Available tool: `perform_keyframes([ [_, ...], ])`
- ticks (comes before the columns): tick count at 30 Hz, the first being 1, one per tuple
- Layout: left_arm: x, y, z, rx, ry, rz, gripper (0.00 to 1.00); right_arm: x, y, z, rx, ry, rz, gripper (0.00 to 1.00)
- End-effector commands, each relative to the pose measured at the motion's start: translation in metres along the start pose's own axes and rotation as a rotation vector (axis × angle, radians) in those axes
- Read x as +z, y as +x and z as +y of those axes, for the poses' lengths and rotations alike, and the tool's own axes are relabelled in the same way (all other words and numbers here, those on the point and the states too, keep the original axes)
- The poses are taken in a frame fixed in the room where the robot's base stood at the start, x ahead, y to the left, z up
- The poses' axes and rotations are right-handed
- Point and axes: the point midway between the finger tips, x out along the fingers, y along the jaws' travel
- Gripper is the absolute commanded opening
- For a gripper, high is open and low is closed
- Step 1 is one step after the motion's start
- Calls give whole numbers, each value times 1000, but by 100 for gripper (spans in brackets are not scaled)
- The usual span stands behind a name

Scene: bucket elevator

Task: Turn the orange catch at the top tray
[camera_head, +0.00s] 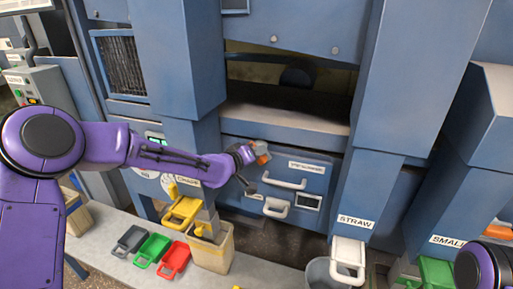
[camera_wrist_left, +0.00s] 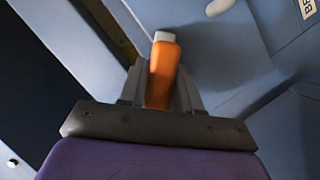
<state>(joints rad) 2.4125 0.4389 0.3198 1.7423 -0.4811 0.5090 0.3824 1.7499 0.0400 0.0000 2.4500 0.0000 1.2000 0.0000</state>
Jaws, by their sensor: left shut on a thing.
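The orange catch (camera_wrist_left: 163,75) stands between the fingers of my left gripper (camera_wrist_left: 160,88) in the left wrist view, with a pale tip at its far end. In the head view the left gripper (camera_head: 258,150) is at the upper left of the blue tray front (camera_head: 312,176), and a bit of orange shows at its fingers. The gripper is shut on the catch. The tray front has a white handle (camera_head: 285,183) and a label above it. My right arm shows only as a purple part at the lower right corner; its gripper is out of view.
A second white handle (camera_head: 276,208) sits just below. Green (camera_head: 152,250) and red (camera_head: 174,260) scoops lie on the bench at left. A blue chute marked STRAW (camera_head: 360,190) stands close on the right.

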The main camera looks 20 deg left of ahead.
Motion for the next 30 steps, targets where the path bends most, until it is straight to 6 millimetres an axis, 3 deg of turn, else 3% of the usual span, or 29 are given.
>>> perform_keyframes([
  [12,-1,0,3,-149,365,0,2,-10,-25,2,0,0,0,43],
  [30,0,0,1,-286,693,1,2,-14,-34,3,0,0,0,43],
])
